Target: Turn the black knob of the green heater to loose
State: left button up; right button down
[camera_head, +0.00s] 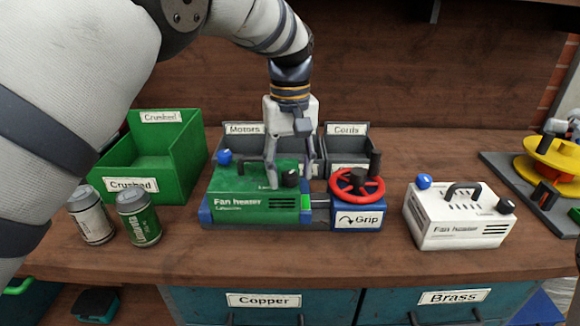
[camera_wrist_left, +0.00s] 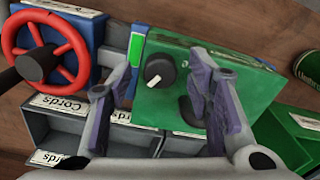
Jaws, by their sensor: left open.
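The green heater (camera_head: 250,203) stands on the bench, held in a vise with a blue base (camera_head: 357,217) labelled Grip and a red wheel (camera_head: 357,185). Its black knob (camera_head: 290,178) is on top at the right end; in the left wrist view the knob (camera_wrist_left: 160,70) shows a white pointer line towards the lower left. My left gripper (camera_head: 291,163) is open above that end. In the left wrist view its fingers (camera_wrist_left: 162,85) are on either side of the knob, apart from it. I cannot tell the exact height gap. My right gripper is not in view.
A white heater (camera_head: 455,220) stands to the right. Grey bins (camera_head: 347,133) stand behind the vise. A green Crushed bin (camera_head: 186,160) and two cans (camera_head: 138,217) are at the left. A yellow reel (camera_head: 552,160) is at the far right. The bench's front strip is clear.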

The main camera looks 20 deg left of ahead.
aim_at(290, 174)
pick_arm(q)
notch_tip(290, 174, up, 12)
dwell(0.3)
